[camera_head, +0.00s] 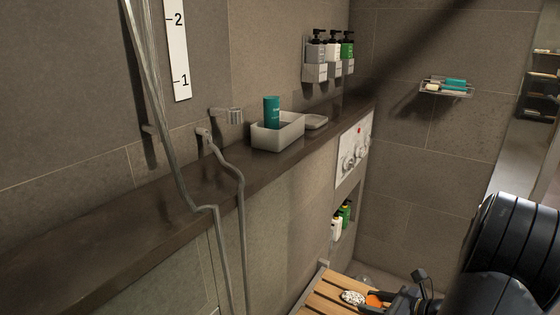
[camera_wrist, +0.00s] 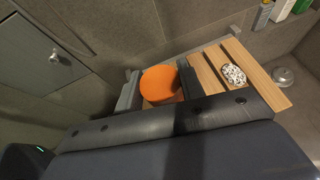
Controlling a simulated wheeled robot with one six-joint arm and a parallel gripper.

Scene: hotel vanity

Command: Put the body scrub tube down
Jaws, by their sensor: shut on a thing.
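My gripper (camera_wrist: 159,82) is shut on the body scrub tube (camera_wrist: 160,86), with one finger on each side of it. Only a rounded orange end of the tube shows in the wrist view; its label is hidden. In the head view the tube (camera_head: 377,300) is a small orange patch at the bottom, partly hidden by my gripper. Tube and gripper are over the slatted wooden bench (camera_wrist: 272,93). I cannot tell whether the tube touches the slats.
A black-and-white patterned oval thing (camera_wrist: 233,74) lies on the bench, right of the tube. A clear round thing (camera_wrist: 283,76) is beyond the bench's right end. The stone ledge (camera_head: 95,230) holds a grey bin (camera_head: 278,134) with a teal tube (camera_head: 271,112). Bottles (camera_head: 337,222) stand in the wall niche.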

